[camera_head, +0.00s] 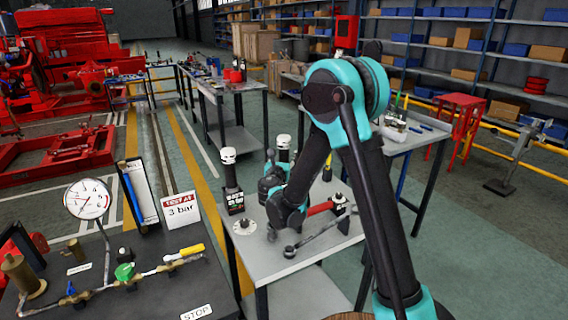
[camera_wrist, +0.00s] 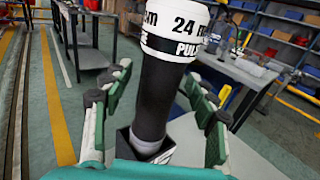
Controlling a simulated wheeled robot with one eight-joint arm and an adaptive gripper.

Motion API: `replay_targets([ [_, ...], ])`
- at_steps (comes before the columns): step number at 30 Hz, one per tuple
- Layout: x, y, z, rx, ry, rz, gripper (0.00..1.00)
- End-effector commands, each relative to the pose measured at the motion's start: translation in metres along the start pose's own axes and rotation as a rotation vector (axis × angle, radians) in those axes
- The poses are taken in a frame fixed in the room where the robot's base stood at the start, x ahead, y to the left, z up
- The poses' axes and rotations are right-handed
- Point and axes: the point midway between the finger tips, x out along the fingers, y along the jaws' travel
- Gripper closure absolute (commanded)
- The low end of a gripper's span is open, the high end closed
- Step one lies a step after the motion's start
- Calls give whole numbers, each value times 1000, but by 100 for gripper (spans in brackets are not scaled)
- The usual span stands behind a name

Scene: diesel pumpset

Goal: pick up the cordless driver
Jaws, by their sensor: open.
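A black upright tool with a white top band marked "24" and "PUL" (camera_wrist: 155,95) stands in a black square holder (camera_wrist: 146,148) in the wrist view. It is probably the white-topped tool (camera_head: 284,148) partly hidden behind my gripper in the head view. A similar one (camera_head: 231,172) stands to its left in a labelled holder. I cannot tell for sure which is the cordless driver. My teal gripper (camera_wrist: 155,110) is open, with its fingers on either side of the marked tool; contact is not clear.
The grey worktable (camera_head: 300,284) carries a red-handled item (camera_head: 320,208) and a long grey wrench (camera_head: 312,238). A gauge panel (camera_head: 150,295) with a dial stands at front left. Another bench (camera_head: 408,138) is at right. Green floor lies open between the tables.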

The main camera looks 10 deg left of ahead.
Motion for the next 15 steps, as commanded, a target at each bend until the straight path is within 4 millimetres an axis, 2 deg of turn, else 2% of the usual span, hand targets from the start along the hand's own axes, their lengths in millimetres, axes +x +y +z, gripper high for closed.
replay_targets([
  [6,1,0,0,0,0,1,42],
  [15,1,0,0,0,0,1,79],
])
